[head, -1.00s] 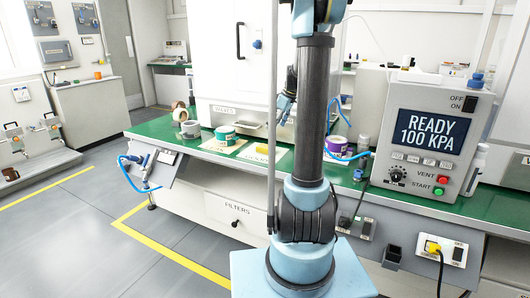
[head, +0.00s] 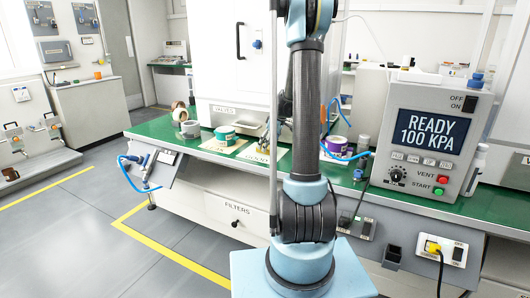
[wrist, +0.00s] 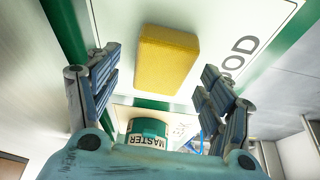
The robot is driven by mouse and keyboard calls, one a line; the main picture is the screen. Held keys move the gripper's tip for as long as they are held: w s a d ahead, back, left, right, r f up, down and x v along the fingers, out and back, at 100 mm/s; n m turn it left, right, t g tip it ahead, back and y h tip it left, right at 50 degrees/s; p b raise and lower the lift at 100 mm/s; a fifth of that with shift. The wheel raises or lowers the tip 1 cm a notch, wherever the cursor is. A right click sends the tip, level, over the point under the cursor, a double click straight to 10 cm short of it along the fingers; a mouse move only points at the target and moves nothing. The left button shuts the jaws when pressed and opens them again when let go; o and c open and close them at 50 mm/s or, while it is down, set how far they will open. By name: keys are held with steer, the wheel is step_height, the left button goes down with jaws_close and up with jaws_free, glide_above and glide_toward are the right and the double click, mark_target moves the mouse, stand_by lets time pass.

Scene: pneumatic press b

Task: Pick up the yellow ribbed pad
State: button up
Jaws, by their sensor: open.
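The yellow pad (wrist: 168,60) shows in the wrist view as a rectangular block with a plain, slightly rough face; I cannot make out ribs. It lies on a white card (wrist: 215,25) with dark letters ending in "OOD". My gripper (wrist: 160,68) is open and empty, one finger on the left of the pad and one on the right, with gaps on both sides. I cannot tell the height left between fingertips and pad. In the head view my arm hides most of the pad's area.
A grey roll (head: 190,129) and a purple roll (head: 337,146) sit on the green bench (head: 160,133). The control box (head: 425,135) reads READY 100 KPA.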

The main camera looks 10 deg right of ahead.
steer(key=shift+x, duration=0.75)
steer(key=c, duration=1.1)
steer(key=shift+c, duration=0.2)
step_height(320, 180, up, 10)
